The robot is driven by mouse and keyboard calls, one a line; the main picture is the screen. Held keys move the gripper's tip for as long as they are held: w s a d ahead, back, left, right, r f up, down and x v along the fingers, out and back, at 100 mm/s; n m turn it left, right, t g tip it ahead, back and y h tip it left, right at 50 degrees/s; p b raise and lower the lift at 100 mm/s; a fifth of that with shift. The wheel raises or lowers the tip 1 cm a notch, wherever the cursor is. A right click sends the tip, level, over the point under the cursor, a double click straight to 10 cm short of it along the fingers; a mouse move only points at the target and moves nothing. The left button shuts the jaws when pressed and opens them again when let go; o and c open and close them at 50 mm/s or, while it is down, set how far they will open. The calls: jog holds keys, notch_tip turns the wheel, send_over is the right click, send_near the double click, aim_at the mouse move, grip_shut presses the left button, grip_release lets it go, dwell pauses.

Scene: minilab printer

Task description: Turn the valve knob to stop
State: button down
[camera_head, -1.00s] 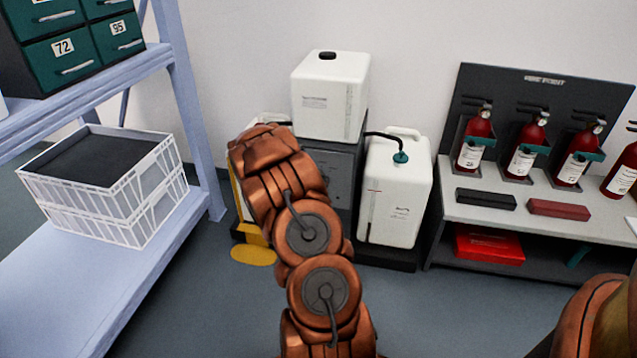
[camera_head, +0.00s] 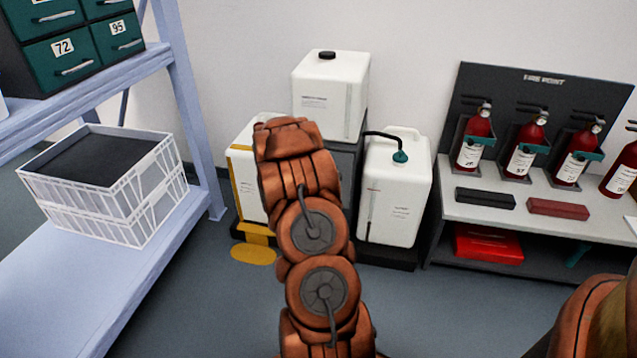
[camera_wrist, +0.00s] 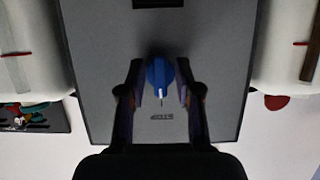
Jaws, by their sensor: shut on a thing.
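The blue valve knob (camera_wrist: 159,72) sits on the face of a dark grey cabinet (camera_wrist: 215,45) in the wrist view. A pale pointer line on the knob points down the picture, toward the upside-down STOP label (camera_wrist: 162,114). My gripper (camera_wrist: 160,82) has one finger on each side of the knob and is shut on it. In the head view the grey cabinet (camera_head: 348,160) stands under a white tank. My own arm hides the knob and my gripper there.
White canisters stand left (camera_head: 247,175) and right (camera_head: 395,195) of the cabinet, with a white tank (camera_head: 330,95) on top. A black hose (camera_head: 383,134) runs to the right canister. A shelf with a white crate (camera_head: 110,190) is left; a fire extinguisher stand (camera_head: 450,215) is right.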

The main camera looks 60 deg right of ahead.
jog(key=c, duration=1.2)
grip_release()
jog(key=shift+s+d+r, duration=0.1)
jog(key=shift+d, duration=0.05)
jog(key=shift+o, duration=0.2)
jog(key=v, duration=1.2)
